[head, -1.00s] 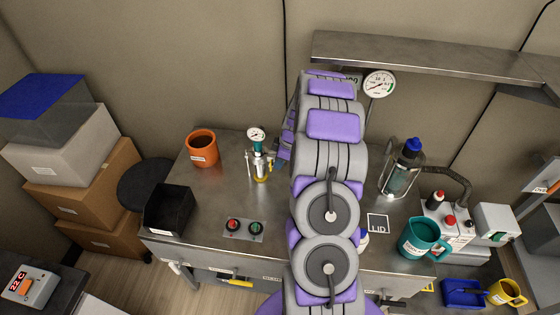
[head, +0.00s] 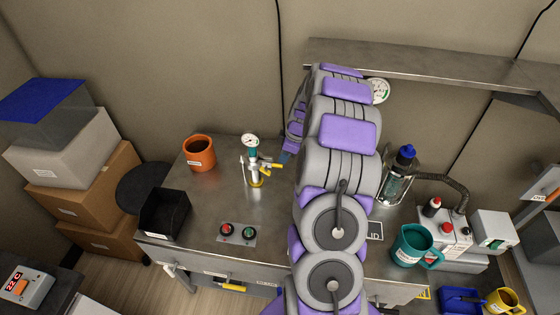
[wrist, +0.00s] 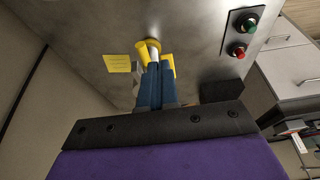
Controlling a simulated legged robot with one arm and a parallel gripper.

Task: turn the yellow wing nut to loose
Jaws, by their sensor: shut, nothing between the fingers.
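A silver post with a round gauge (head: 250,140) on top stands on the steel bench. A yellow winged part (head: 270,166), seemingly the wing nut, sticks out from the post's right side. A yellow patch beside the fingers is partly covered.
An orange mug (head: 199,153) and a black bin (head: 165,213) stand left on the bench (head: 210,200). A panel with red and green buttons (head: 237,235) lies in front. A glass vessel (head: 395,183) and teal mug (head: 412,246) are right. A shelf (head: 430,62) hangs above.

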